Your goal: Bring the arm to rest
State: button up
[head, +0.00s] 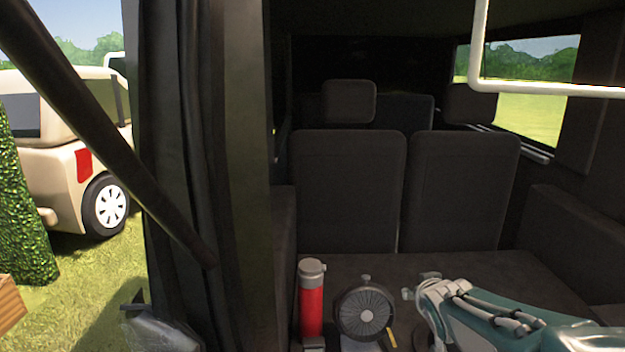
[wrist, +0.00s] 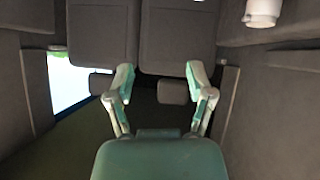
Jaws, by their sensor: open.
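My gripper (wrist: 160,80) shows in the wrist view with its two fingers spread wide apart. Nothing is between the fingertips. Behind it are dark grey seat backs and headrests, which appear upside down in this view. In the head view, my teal and grey arm (head: 490,315) reaches in from the lower right, low over the seat area. It lies just right of a small round fan (head: 365,313). I cannot tell from the head view whether any part of the arm touches the seat.
A red flask with a grey lid (head: 312,302) stands left of the fan. Dark seats (head: 350,190) fill the vehicle's back. A dark curtain (head: 205,170) and a slanted dark bar (head: 110,140) are at left. A white pipe (head: 545,90) crosses the upper right. A parked van (head: 60,150) stands outside.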

jog(key=s+a+g, duration=0.2)
jog(key=s+a, duration=0.1)
jog(key=s, duration=0.9)
jog(key=s+a+g+y, duration=0.1)
jog(key=s+a+g, duration=0.2)
jog(key=s, duration=1)
jog(key=shift+s+f+g+y, duration=0.25)
jog(key=shift+s+g+y, duration=0.05)
jog(key=shift+a, duration=0.1)
